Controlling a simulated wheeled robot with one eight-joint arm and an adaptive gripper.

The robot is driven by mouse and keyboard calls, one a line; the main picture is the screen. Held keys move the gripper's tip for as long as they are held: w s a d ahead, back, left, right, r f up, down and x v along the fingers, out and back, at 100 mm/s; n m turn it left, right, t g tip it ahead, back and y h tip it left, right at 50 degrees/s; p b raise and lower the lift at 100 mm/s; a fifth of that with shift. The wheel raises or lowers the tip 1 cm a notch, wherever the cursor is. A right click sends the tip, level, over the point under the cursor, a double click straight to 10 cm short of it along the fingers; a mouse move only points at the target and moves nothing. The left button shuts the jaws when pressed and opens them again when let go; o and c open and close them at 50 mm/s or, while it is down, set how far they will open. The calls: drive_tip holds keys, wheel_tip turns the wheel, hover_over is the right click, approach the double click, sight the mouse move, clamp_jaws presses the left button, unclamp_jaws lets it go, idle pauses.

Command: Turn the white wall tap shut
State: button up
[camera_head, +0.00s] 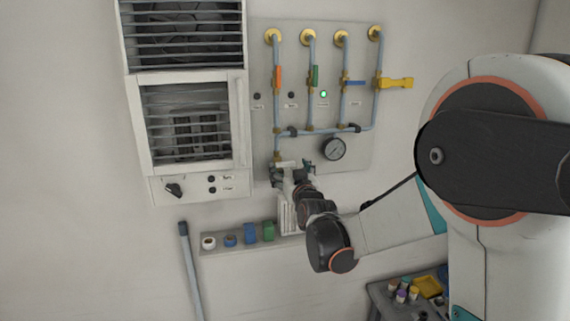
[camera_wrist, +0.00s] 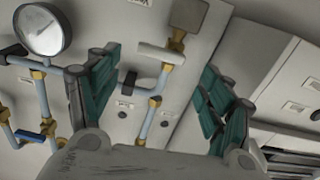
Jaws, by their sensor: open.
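The white wall tap (camera_wrist: 161,54) shows in the wrist view as a white lever on a brass body, on a pale blue pipe. Its lever lies across the line of the pipe. In the head view a white bit of the tap (camera_head: 285,163) shows at the lower end of the left pipe, partly hidden by my gripper. The lever appears beyond the fingers, and I see no contact.
Orange (camera_head: 278,77), green (camera_head: 315,76), blue (camera_head: 355,83) and yellow (camera_head: 396,83) handles sit on the panel pipes above. A round gauge (camera_head: 334,149) is right of my gripper. A shelf (camera_head: 220,246) with small containers is below. A vented wall unit (camera_head: 190,125) stands left.

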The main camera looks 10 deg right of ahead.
sight(285, 164)
drive_tip(key=shift+w+p, duration=0.3)
drive_tip(key=shift+w, duration=1.75)
drive_tip(key=c, duration=1)
